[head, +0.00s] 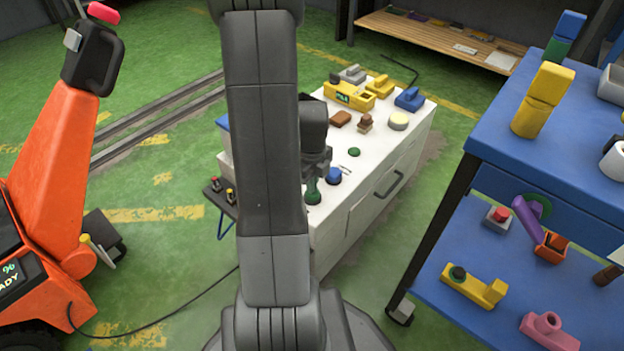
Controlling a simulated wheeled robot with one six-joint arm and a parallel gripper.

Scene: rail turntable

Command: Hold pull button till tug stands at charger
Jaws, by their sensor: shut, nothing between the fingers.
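The orange tug (55,170) stands at the left edge, with a dark handle head and a red top. A small screen low on it reads partly "%" and "ADY". A small dark control panel (222,193) on blue legs stands left of the white cabinet. It carries a red-topped button (215,184) and a yellow-and-dark one (230,195); which is the pull button I cannot tell. My gripper (317,176) points down over the cabinet's near end, partly behind my arm. It is shut and empty, close to a green knob-like thing (312,191). I cannot identify a charger.
A blue shelf unit (500,130) with loose parts stands at the right. Rails (150,130) cross the green floor at the left. A black cable (160,318) lies near the tug.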

